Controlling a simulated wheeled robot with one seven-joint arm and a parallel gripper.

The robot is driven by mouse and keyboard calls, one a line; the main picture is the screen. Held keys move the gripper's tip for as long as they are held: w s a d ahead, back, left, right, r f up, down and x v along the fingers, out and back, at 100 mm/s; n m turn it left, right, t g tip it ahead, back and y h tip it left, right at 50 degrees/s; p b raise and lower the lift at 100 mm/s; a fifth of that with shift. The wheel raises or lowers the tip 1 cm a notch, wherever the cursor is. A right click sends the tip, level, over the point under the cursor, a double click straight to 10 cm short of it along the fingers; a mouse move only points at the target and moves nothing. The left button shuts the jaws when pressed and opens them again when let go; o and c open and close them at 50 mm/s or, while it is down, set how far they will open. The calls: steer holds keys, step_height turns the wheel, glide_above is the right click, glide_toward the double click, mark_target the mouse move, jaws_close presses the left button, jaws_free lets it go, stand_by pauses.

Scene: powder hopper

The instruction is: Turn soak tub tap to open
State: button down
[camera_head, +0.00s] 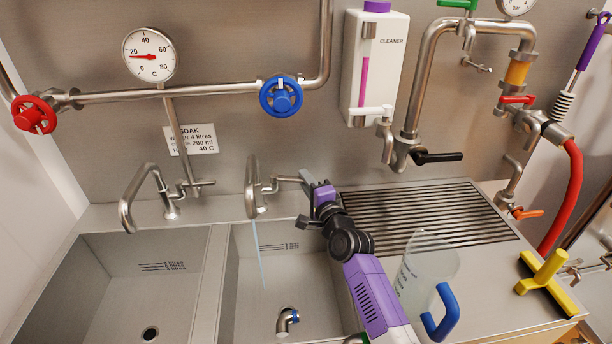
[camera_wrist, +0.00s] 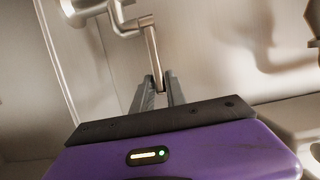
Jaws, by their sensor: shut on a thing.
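The tap of the right tub (camera_head: 252,187) has a curved metal spout and a lever (camera_head: 287,179) pointing right. The lever (camera_wrist: 151,52) also shows in the wrist view, its end between my fingertips. My gripper (camera_head: 308,185) is shut on this lever, reaching in from the lower right; the fingers (camera_wrist: 160,88) show close together around it. A thin bluish stream (camera_head: 261,262) falls from the spout into the right tub (camera_head: 240,310). The tub's drain holds a bent metal pipe (camera_head: 286,320). A SOAK label (camera_head: 190,139) is on the wall above.
A second tap (camera_head: 135,195) stands over the left tub (camera_head: 110,290). A clear jug with a blue handle (camera_head: 437,315) and a yellow tool (camera_head: 547,275) stand at the right. Red (camera_head: 34,115) and blue (camera_head: 281,96) wheels sit above. The drainer (camera_head: 430,220) is bare.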

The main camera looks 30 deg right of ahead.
mark_target(292, 182)
steer(key=shift+a, duration=0.1)
steer(key=shift+s+a+p, duration=0.3)
steer(key=shift+a+p, duration=0.1)
steer(key=shift+p, duration=0.1)
steer(key=shift+s+a+f+p, duration=0.1)
steer(key=shift+s+a+p, duration=0.25)
steer(key=shift+s+a, duration=0.1)
steer(key=shift+s+a+p, duration=0.3)
steer(key=shift+a+p, duration=0.45)
steer(key=shift+p, duration=0.25)
steer(key=shift+s+a, duration=0.15)
steer(key=shift+a, duration=0.05)
